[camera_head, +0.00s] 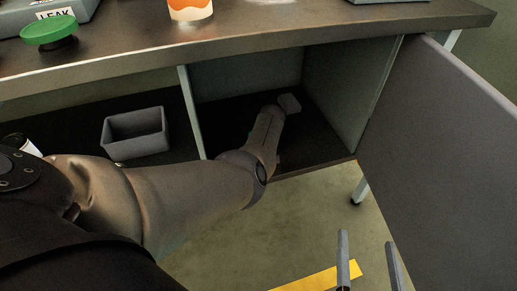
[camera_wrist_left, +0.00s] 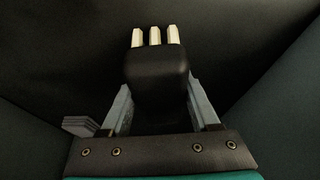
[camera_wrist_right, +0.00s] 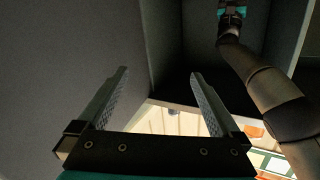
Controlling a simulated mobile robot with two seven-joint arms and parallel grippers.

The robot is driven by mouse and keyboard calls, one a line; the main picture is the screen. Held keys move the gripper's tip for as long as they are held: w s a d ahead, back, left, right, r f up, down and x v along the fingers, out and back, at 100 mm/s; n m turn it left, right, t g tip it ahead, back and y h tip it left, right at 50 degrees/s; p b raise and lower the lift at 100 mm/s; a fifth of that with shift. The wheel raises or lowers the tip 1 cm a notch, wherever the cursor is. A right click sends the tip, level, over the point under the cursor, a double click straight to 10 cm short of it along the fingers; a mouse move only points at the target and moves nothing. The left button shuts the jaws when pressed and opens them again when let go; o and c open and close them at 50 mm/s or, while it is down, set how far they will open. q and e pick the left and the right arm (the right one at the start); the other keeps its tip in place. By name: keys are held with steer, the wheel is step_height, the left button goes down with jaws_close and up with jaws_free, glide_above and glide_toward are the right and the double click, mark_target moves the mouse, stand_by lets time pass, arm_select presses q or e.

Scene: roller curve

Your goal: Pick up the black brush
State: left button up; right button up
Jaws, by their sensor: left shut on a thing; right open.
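The black brush (camera_wrist_left: 156,66) shows in the left wrist view as a dark rounded block with pale bristle tufts pointing away from me. My left gripper (camera_wrist_left: 159,92) is shut on it, with a finger on each side. In the head view my left arm reaches into the open cabinet compartment, and the forearm and gripper hide the brush. My right gripper (camera_head: 368,258) is open and empty, outside the cabinet at the lower right; its two spread fingers also show in the right wrist view (camera_wrist_right: 159,76).
The open cabinet door (camera_head: 450,150) stands at the right, beside my right gripper. A divider (camera_head: 191,112) separates the compartment from a shelf with a grey bin (camera_head: 136,134). The tabletop (camera_head: 290,24) lies above, holding a green round object (camera_head: 50,30) and an orange-and-white container (camera_head: 190,9).

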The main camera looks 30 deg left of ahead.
arm_select(q)
step_height(320, 180, up, 2)
steer(key=shift+r+p, duration=0.1)
steer(key=shift+p, duration=0.6)
steer(key=shift+r+p, duration=0.65)
steer(key=shift+r, duration=0.1)
step_height(320, 180, up, 5)
steer(key=p, duration=0.4)
steer(key=shift+r, duration=0.5)
arm_select(e)
steer(key=s+d+f+g+h, duration=0.2)
steer(key=d+g, duration=0.3)
steer(key=s+d+f+g+h, duration=0.2)
steer(key=s+d+g+h, duration=0.1)
steer(key=d+g, duration=0.3)
steer(key=shift+h, duration=0.3)
steer(key=shift+f, duration=0.1)
